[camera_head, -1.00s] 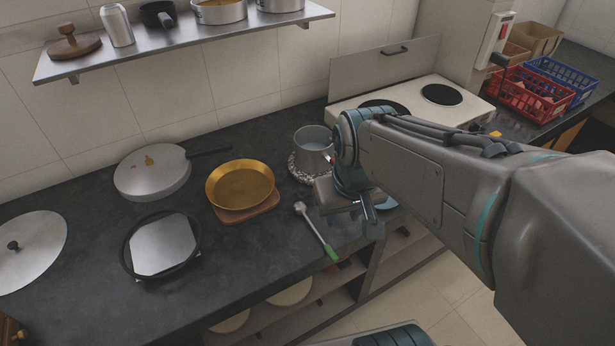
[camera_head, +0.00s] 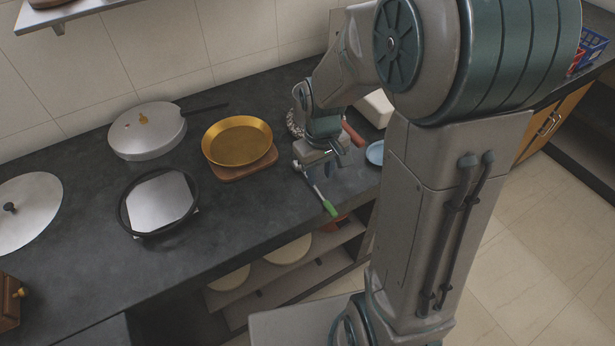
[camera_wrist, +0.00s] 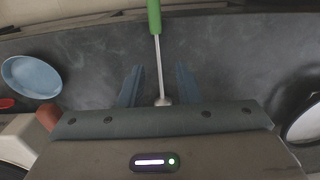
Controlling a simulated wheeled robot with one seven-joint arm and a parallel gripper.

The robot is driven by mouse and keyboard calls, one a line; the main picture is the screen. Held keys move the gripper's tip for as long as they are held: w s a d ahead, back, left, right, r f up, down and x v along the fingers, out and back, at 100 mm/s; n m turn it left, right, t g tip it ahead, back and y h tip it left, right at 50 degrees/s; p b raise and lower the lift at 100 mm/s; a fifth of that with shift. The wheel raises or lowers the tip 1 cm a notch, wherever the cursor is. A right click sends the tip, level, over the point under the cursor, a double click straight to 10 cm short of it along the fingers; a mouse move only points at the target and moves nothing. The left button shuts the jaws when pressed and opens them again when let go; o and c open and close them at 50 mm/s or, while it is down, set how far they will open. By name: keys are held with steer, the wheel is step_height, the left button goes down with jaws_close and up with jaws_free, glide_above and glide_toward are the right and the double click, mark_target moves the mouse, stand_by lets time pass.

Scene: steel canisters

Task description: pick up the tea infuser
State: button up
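The tea infuser has a green handle (camera_head: 329,208) and a thin metal stem with a small round metal head. It lies on the dark counter (camera_head: 260,215), its handle toward the front edge. In the wrist view the green handle (camera_wrist: 154,16) is at the top and the stem runs down to the head, partly hidden by my gripper body. My gripper (camera_wrist: 159,84) is open, with one finger on each side of the stem and a gap on both sides. In the head view my gripper (camera_head: 321,170) is low over the infuser's head end.
A brass pan (camera_head: 237,143) on a wooden board sits left of my gripper. A black-rimmed pan (camera_head: 161,200) and a lidded pan (camera_head: 147,130) are farther left. A pale blue dish (camera_head: 375,153) lies to the right, near a reddish-brown handle (camera_head: 353,134). Open shelves are below the counter.

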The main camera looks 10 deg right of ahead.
mark_target(320, 194)
steer(key=shift+d+f, duration=0.15)
steer(key=shift+f, duration=3.45)
jaws_close()
